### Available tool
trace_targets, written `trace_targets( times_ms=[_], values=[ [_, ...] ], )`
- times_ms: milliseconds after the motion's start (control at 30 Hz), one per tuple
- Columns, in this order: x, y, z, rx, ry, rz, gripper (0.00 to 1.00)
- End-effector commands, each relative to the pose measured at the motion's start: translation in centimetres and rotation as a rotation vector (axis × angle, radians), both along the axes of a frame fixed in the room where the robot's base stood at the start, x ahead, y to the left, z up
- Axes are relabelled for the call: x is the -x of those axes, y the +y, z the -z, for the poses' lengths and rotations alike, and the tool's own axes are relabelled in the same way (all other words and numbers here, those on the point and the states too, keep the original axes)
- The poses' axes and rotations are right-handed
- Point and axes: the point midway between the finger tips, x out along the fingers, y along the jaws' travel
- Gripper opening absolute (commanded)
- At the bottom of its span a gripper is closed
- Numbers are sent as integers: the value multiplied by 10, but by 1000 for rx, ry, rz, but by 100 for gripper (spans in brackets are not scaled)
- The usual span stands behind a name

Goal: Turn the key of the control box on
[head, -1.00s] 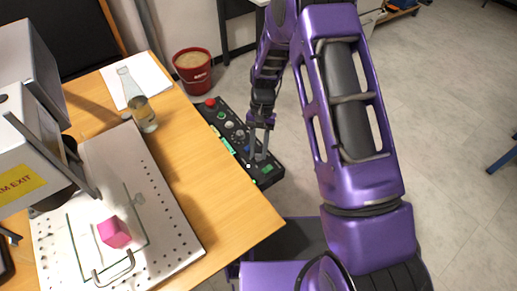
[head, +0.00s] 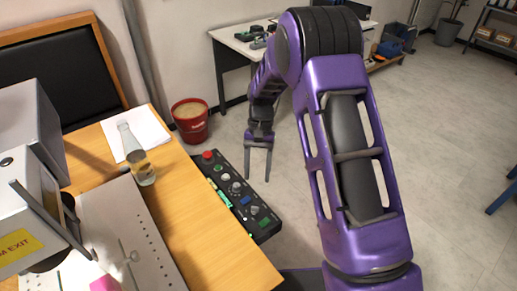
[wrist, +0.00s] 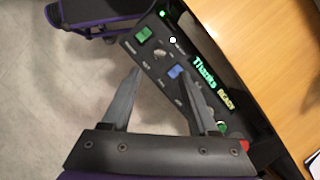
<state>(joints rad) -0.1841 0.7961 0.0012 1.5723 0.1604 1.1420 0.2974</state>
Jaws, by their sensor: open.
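The black control box (head: 228,196) is at the right edge of the wooden table in the head view, with a row of buttons and switches. In the wrist view, a small grey metal knob, which looks like the key (wrist: 160,53), sits between a green switch (wrist: 145,34) and a blue switch (wrist: 178,71). Its exact angle is too small to tell. My gripper (head: 258,177) is open and empty, apart from the box. In the wrist view, its fingertips (wrist: 164,72) spread to either side below the key. The lit display (wrist: 213,82) reads "Thanks" and "READY".
A glass bottle (head: 140,165) stands on white paper on the table (head: 215,245). The white machine (head: 30,215) is at the left. A red bucket (head: 190,125) is on the floor behind the box. The floor right of my arm is mostly clear.

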Motion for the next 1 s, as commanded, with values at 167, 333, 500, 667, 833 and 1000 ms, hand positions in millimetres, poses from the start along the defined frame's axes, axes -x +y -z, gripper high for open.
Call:
trace_targets(
  times_ms=[167, 333, 500, 667, 833, 1000],
  values=[
    [-15, -3, -37, 0, -4, 0, 60],
    [-23, -5, -57, -1, -1, 0, 60],
    [-26, -5, -64, 0, 0, 1, 60],
    [-26, -5, -64, 0, 0, 1, 60],
    [-26, -5, -64, 0, 0, 1, 60],
    [-27, -5, -66, 3, -12, 5, 60]
  ],
)
